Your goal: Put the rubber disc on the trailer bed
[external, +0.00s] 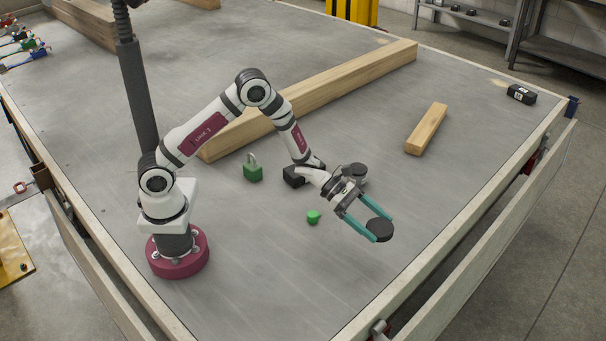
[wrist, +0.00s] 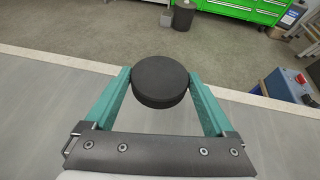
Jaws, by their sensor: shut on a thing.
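The rubber disc is a black round puck (external: 380,229) held between the green fingers of my gripper (external: 374,228). In the wrist view the disc (wrist: 160,80) sits between the fingertips of my gripper (wrist: 160,85), with a finger against each side. The gripper is shut on it. The trailer bed (external: 300,290) is a grey flat deck under the arm, and it also shows in the wrist view (wrist: 35,105). The disc appears above the bed near its right edge; the exact height is hard to tell.
A green padlock (external: 253,170) and a small green piece (external: 313,217) lie near my arm. A long wooden beam (external: 330,92) and a short block (external: 427,129) lie farther back. A black box (external: 521,94) is at the far right. The front of the bed is clear.

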